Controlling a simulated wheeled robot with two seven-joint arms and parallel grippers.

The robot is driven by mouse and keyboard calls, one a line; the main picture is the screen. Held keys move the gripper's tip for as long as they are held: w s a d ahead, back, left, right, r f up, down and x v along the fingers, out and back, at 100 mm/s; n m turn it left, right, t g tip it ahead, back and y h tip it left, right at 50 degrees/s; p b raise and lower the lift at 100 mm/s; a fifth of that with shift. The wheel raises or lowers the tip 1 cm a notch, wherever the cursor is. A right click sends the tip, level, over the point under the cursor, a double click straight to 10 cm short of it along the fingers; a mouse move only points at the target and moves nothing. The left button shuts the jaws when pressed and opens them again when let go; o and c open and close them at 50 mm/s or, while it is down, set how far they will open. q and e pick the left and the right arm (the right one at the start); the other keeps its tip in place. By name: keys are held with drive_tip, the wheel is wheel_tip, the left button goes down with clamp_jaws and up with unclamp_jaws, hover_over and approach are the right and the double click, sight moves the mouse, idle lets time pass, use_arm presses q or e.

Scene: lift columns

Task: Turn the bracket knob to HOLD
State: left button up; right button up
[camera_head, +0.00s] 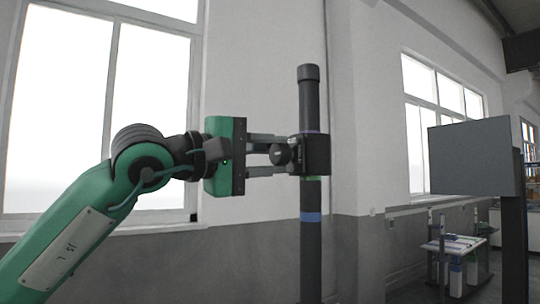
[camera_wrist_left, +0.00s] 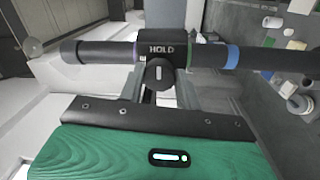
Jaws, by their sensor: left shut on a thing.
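A dark column (camera_head: 309,248) stands upright in front of the wall. A black bracket (camera_head: 316,154) sits around it, and its round dark knob (camera_head: 280,154) faces left. My left gripper (camera_head: 284,154) reaches in from the left, one finger above and one below the knob, shut on it. In the left wrist view the knob (camera_wrist_left: 159,74) sits between the two fingers, its white mark in line with the HOLD label on the bracket (camera_wrist_left: 178,50). Other labels cannot be seen. My right gripper is in neither view.
The column carries a blue band (camera_head: 311,217) below the bracket, with thin green and purple bands close to the bracket. A grey panel on a dark post (camera_head: 472,156) stands at the right. A table (camera_head: 455,245) stands further back. Open air surrounds the bracket.

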use_arm(q)
drive_tip(key=o, duration=0.9)
drive_tip(key=shift+o, duration=0.5)
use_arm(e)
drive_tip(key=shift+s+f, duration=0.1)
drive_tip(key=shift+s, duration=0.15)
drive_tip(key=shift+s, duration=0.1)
use_arm(q)
drive_tip(key=shift+s+a, duration=0.2)
drive_tip(key=shift+a, duration=0.1)
drive_tip(key=r+b+v, duration=0.1)
drive_tip(key=b+v, duration=0.2)
drive_tip(key=v, duration=1)
drive_tip(key=shift+f, duration=0.45)
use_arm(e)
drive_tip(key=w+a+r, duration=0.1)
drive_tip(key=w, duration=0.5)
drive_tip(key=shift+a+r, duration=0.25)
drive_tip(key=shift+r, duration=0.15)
